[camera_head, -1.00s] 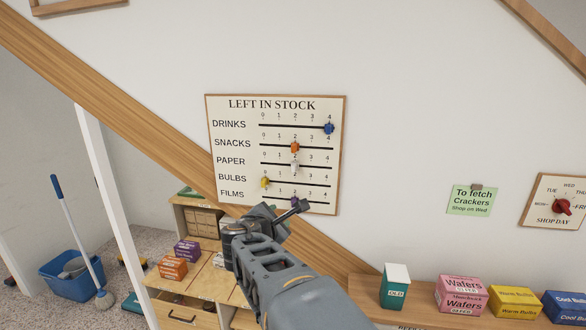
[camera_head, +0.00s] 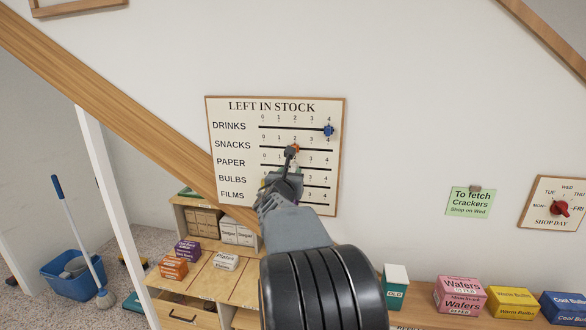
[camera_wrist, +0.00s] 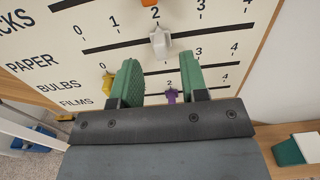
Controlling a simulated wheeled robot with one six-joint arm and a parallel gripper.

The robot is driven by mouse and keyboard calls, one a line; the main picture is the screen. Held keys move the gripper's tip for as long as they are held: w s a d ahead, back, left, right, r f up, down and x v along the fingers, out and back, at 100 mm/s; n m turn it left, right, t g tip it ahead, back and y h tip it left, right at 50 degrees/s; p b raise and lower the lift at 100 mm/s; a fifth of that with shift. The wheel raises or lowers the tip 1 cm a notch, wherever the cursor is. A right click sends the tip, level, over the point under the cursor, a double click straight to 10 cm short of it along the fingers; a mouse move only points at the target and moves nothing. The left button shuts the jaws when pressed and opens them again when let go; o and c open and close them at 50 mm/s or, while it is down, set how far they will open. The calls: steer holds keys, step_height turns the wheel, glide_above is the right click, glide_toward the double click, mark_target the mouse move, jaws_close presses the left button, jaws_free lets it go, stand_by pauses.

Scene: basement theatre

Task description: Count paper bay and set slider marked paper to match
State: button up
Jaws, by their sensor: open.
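The LEFT IN STOCK board (camera_head: 225,150) hangs on the wall with several sliders. In the wrist view, the white knob (camera_wrist: 160,42) of the PAPER slider is at about 2 on its 0 to 4 scale. My gripper (camera_wrist: 163,83) is open and empty, with its two green fingers apart in front of the board, below the white knob in that view. In the head view, my gripper (camera_head: 287,168) hides the white knob and much of the lower rows. Boxes on the shelf unit (camera_head: 175,288) are partly visible, but I cannot tell which bay is paper.
The blue DRINKS knob (camera_head: 328,131) is at 4, the orange SNACKS knob (camera_head: 295,148) at 2, the yellow BULBS knob (camera_wrist: 108,84) at 0 and the purple FILMS knob (camera_wrist: 172,96) at 2. A shelf at right holds several boxes, including a teal OLD box (camera_head: 396,285).

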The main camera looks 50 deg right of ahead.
mark_target(293, 169)
steer(key=shift+p+x, duration=0.35)
steer(key=shift+x, duration=1.95)
jaws_close()
